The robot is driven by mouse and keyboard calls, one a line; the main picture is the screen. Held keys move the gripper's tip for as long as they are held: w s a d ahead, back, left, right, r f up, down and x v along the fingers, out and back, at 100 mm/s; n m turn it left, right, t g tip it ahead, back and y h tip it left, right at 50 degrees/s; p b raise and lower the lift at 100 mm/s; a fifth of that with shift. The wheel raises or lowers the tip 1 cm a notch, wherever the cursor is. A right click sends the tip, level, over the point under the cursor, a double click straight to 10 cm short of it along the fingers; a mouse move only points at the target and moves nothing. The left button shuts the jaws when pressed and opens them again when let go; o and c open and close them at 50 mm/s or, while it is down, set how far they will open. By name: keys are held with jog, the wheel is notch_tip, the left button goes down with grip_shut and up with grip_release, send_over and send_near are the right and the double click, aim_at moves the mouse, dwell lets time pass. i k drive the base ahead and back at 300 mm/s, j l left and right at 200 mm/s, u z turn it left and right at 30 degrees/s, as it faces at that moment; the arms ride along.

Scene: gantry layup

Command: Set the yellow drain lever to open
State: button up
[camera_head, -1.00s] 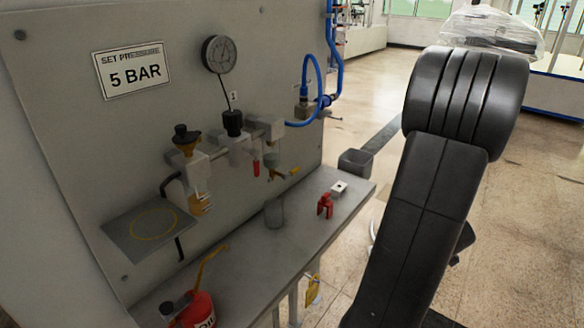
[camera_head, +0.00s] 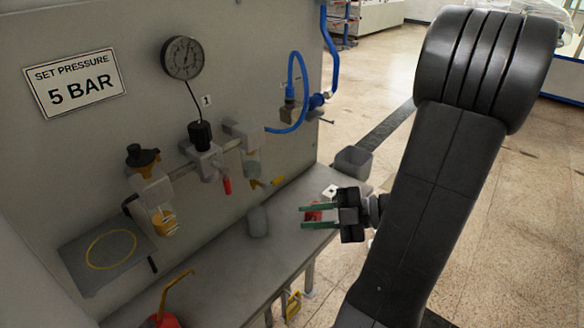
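The yellow drain lever (camera_head: 277,181) is small and sticks out to the right below the bowl (camera_head: 251,168) of the rightmost unit on the panel's pipe row. Its exact angle is hard to read at this size. My gripper (camera_head: 302,217) has two green fingers pointing left, spread apart with a gap between them. It is above the bench, lower right of the lever and apart from it. A red object (camera_head: 313,215) on the bench shows between the fingers; it appears to lie beyond them, and I see no grip on it.
A red lever (camera_head: 227,186) hangs left of the yellow one. A gauge (camera_head: 182,58), a blue hose (camera_head: 300,90), a filter bowl (camera_head: 163,221) and a grey bin (camera_head: 353,161) are nearby.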

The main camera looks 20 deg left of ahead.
aim_at(265, 188)
jog(key=i+l+u, duration=0.35)
jog(key=i, duration=0.15)
jog(key=i+l+u, duration=0.35)
jog(key=i+u, duration=0.1)
jog(key=u, duration=0.5)
